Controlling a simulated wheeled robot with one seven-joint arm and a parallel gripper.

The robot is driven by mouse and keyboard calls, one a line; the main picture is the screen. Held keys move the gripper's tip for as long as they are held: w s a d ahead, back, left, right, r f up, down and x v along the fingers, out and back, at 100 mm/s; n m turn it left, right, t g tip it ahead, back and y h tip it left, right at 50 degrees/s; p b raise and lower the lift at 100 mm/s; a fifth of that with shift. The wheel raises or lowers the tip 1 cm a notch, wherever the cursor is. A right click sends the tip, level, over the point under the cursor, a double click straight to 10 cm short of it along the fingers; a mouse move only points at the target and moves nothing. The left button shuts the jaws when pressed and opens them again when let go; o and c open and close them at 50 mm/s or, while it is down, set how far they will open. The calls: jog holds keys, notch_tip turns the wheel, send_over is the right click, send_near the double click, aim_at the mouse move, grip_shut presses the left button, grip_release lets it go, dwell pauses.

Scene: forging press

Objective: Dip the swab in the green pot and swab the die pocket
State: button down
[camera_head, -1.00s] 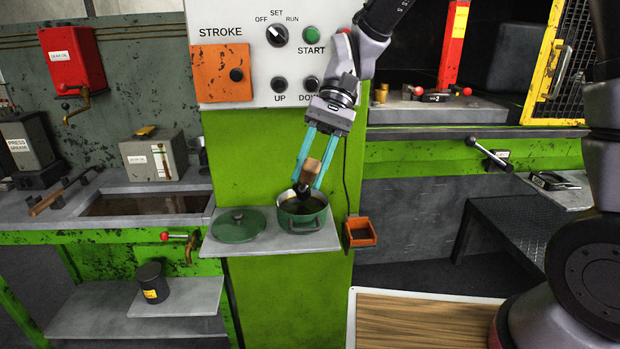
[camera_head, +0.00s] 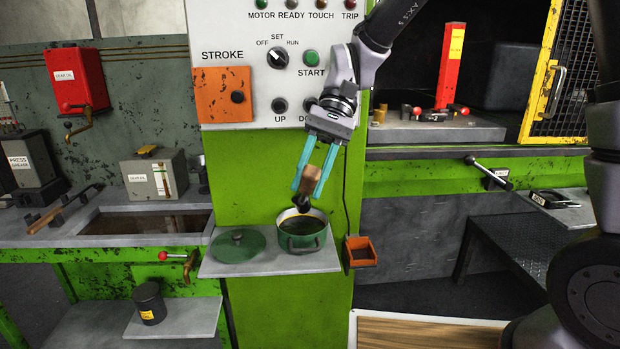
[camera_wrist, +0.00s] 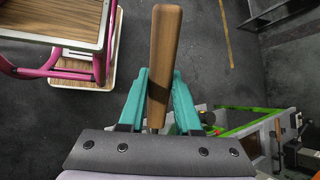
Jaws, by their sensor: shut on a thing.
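My gripper (camera_head: 308,190) is shut on the wooden handle of the swab (camera_head: 310,179), just above the green pot (camera_head: 302,240). The swab's dark head (camera_head: 301,203) points down at the pot's back rim, and I cannot tell whether it is clear of the pot mouth. The pot is open with dark liquid inside. In the wrist view the swab's brown handle (camera_wrist: 164,65) stands out between the teal fingers (camera_wrist: 158,100). The die pocket cannot be made out; the die area (camera_head: 430,128) is at the right behind the control column.
The pot's green lid (camera_head: 237,244) lies on the small shelf (camera_head: 270,266) left of the pot. An orange tray (camera_head: 360,252) hangs right of it. A red post (camera_head: 451,65) and yellow mesh guard (camera_head: 545,75) border the press opening. A lever (camera_head: 487,170) sticks out below it.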

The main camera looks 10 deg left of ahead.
jog(key=shift+r, duration=1.5)
dwell(0.9)
